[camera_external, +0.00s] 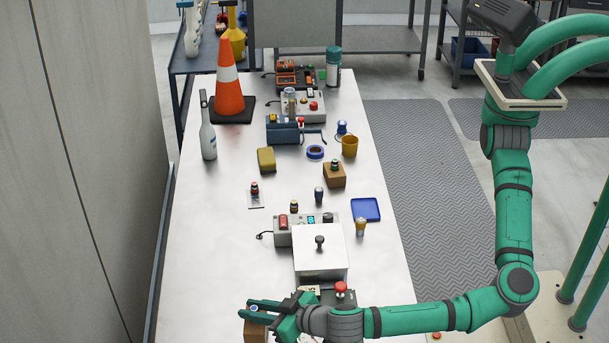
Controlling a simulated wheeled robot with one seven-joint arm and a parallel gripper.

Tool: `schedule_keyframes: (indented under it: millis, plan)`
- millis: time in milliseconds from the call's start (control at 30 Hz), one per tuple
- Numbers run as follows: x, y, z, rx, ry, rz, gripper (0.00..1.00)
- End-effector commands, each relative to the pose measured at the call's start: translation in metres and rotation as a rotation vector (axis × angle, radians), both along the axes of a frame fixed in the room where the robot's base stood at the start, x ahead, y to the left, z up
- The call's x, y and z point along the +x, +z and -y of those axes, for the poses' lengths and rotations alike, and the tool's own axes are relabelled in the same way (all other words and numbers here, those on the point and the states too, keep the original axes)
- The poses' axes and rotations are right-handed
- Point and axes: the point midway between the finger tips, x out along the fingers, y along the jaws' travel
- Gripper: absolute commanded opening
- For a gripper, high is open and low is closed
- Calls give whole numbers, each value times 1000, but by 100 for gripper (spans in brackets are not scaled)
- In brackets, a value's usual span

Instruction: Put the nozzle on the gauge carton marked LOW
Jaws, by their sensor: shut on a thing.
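My gripper (262,309) is at the near end of the white table, shut on a small round thing with a pale blue top (254,308). It appears to be the nozzle, mostly hidden between the fingers. A brown carton (255,332) stands directly below the fingertips, partly covered by them. I cannot tell whether the held thing touches it. Another brown carton (335,179) stands farther up the table with a small green-ringed dark piece (335,164) on it. No LOW marking is readable on either carton.
A grey box with a white lid (319,253) and a red-button unit (341,289) stand close to my forearm.

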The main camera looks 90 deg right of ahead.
Motion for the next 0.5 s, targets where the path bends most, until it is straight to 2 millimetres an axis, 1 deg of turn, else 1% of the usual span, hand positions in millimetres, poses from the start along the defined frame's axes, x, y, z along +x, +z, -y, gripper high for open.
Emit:
schedule_keyframes:
  millis: [67, 100, 133, 167, 500]
  plan:
    - [0, -2, 0, -1, 0, -1, 0]
    - [0, -2, 0, -1, 0, -1, 29]
    - [0, -2, 0, -1, 0, -1, 37]
    - [0, -2, 0, -1, 0, -1, 39]
    - [0, 1, 0, 1, 0, 1, 39]
